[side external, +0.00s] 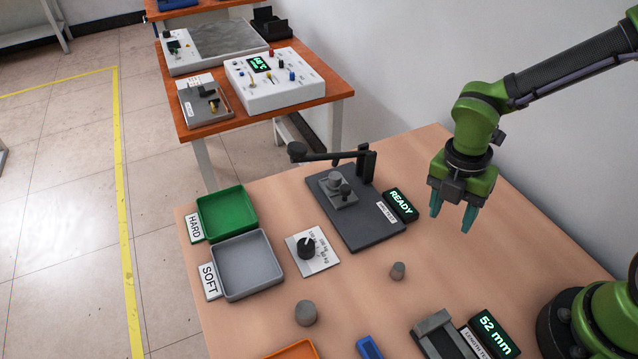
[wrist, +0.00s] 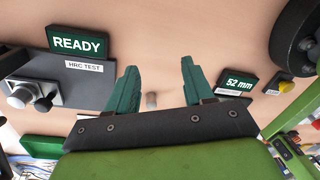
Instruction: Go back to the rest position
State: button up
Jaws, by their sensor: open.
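My gripper (side external: 453,208) is open and empty, raised above the right part of the wooden table (side external: 440,265) in the side external view. Its two teal fingers point down and stand apart. My gripper touches nothing.
The hardness tester (side external: 370,225) reads READY (side external: 401,203). A length gauge display (side external: 494,334) reads 52 mm. A green HARD tray (side external: 226,212) and grey SOFT tray (side external: 246,264) look empty. A dial plate (side external: 312,250) and another grey cylinder (side external: 306,313) sit nearby. A second bench (side external: 180,118) stands behind.

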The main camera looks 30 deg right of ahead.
jog(key=s+d+r+m+t+y, duration=0.1)
jog(key=s+d+r+m+t, duration=0.1)
jog(key=r+m, duration=0.6)
jog(key=s+d+r+m+t+y, duration=0.1)
jog(key=d+r+m+t, duration=0.3)
jog(key=r+m, duration=0.5)
jog(key=s+m+t, duration=0.1)
jog(key=m+t, duration=0.1)
jog(key=m, duration=0.7)
jog(key=shift+d+m+y, duration=0.3)
jog(key=shift+d+m, duration=0.1)
